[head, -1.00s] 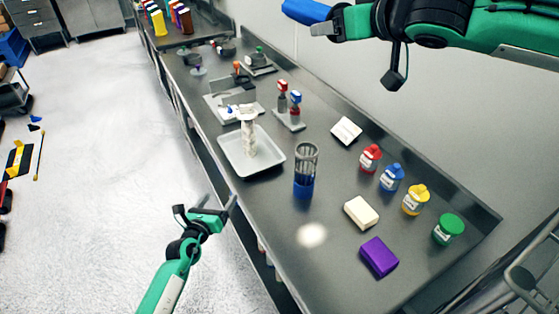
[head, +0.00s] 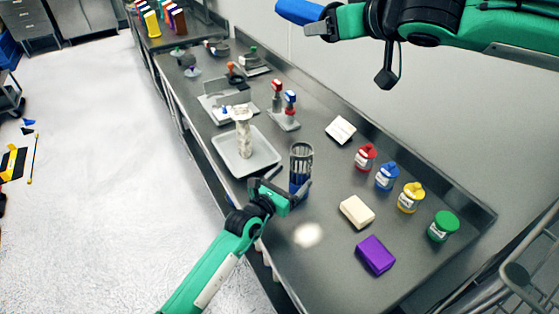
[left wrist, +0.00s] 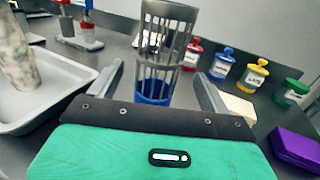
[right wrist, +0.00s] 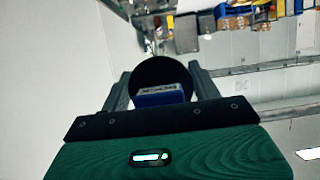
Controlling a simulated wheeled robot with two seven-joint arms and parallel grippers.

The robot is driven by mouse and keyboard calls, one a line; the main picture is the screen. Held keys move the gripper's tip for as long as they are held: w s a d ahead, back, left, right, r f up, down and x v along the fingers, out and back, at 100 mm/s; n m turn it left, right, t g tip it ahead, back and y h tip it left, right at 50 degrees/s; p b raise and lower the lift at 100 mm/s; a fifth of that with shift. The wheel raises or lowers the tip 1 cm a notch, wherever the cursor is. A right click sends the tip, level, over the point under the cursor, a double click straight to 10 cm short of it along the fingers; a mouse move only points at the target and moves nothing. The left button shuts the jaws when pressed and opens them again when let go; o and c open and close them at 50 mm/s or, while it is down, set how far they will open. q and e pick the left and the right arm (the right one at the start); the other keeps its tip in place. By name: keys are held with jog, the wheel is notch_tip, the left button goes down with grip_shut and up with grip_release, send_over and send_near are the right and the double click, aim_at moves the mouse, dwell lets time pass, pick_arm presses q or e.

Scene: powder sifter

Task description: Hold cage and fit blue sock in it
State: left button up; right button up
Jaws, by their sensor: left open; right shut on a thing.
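The cage (head: 301,160), a grey slatted open-topped cylinder with a blue base (left wrist: 152,90), stands upright on the dark bench. My left gripper (head: 290,190) is open at its lower part; in the left wrist view the fingers (left wrist: 162,88) lie to either side of the blue base, and I cannot tell whether they touch it. My right gripper (head: 316,24) is high at the top of the head view, shut on the blue sock (head: 300,12). In the right wrist view the blue sock (right wrist: 160,98) shows between the fingers, with a dark round end.
A white tray (head: 262,163) with a mottled cylinder (head: 243,138) stands left of the cage. Several coloured-lid jars (head: 387,177) line the right. A cream block (head: 356,211) and purple block (head: 375,255) lie in front of them.

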aim_at(295, 174)
pick_arm(q)
jog(key=shift+x, duration=2.8)
jog(key=shift+a, duration=0.1)
jog(key=c, duration=1.1)
jog(key=shift+c, duration=0.2)
